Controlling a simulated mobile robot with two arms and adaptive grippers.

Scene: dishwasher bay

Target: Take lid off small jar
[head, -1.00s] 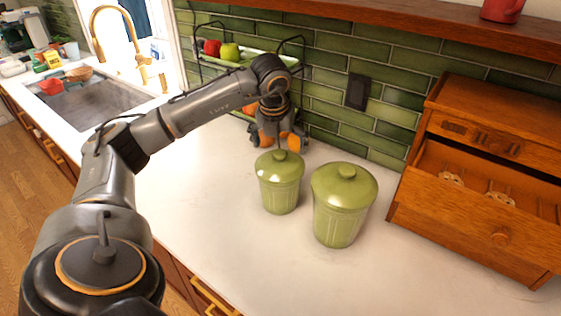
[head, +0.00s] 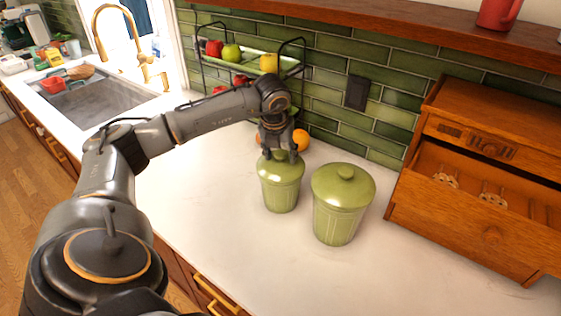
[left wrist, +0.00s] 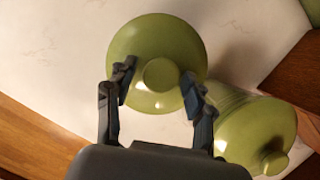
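The small green jar (head: 281,192) stands upright on the counter with its lid (head: 268,168) seated on top. In the left wrist view the round lid (left wrist: 157,40) and its knob (left wrist: 161,74) show from above. My left gripper (head: 279,158) points down over the lid. In the left wrist view its two fingers (left wrist: 157,88) are spread on either side of the knob, with gaps between fingers and knob. My right gripper is in neither view.
A larger green lidded jar (head: 340,215) stands close on the right. A wooden cabinet (head: 480,180) with an open drawer is further right. A fruit rack (head: 250,65) and an orange (head: 301,139) are behind. The counter in front (head: 200,200) is clear.

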